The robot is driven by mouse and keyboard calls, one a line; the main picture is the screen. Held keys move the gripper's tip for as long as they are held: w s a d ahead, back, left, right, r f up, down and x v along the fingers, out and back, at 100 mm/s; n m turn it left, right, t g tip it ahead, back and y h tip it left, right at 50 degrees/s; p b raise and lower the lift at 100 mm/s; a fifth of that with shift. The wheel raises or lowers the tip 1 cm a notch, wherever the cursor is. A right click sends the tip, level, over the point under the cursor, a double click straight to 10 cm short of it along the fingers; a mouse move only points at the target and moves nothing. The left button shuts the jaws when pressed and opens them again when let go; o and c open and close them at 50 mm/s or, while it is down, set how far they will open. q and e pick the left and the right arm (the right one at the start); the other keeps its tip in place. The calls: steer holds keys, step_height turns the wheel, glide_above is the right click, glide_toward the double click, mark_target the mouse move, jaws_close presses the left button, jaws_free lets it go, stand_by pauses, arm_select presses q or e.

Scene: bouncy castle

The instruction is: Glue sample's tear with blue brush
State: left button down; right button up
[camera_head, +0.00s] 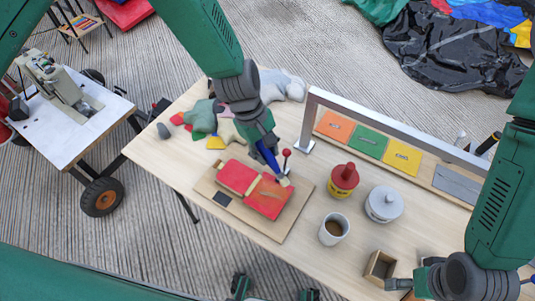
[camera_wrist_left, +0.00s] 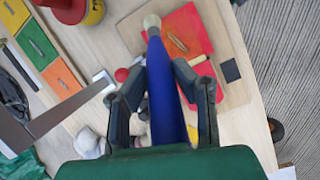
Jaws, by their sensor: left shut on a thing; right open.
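My left gripper (camera_head: 262,143) is shut on the blue brush (camera_head: 268,157), which also shows between the fingers (camera_wrist_left: 158,82) in the left wrist view (camera_wrist_left: 163,100). The brush points down, with its pale tip over the sample's right part; I cannot tell whether it touches. The red sample (camera_head: 266,202) lies on a wooden board (camera_head: 210,190), with a brownish mark near the brush tip; it also shows in the left wrist view (camera_wrist_left: 183,25). My right gripper (camera_head: 396,284) is open at the lower right, beside a small wooden box (camera_head: 380,265).
A red pot (camera_head: 343,180), a grey lidded pot (camera_head: 384,204) and a cup of brown liquid (camera_head: 334,230) stand right of the board. A metal frame (camera_head: 390,125) spans the back near coloured cards (camera_head: 369,141). Fabric scraps (camera_head: 205,118) lie behind the board.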

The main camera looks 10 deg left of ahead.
stand_by(0.4)
arm_select(q)
steer(key=a+r, duration=0.3)
steer(key=a, duration=0.5)
steer(key=f+b, duration=0.3)
steer(key=a+f+b, duration=0.1)
steer(key=f+b, duration=0.1)
steer(key=shift+w+f, duration=0.1)
steer(key=shift+w, duration=0.1)
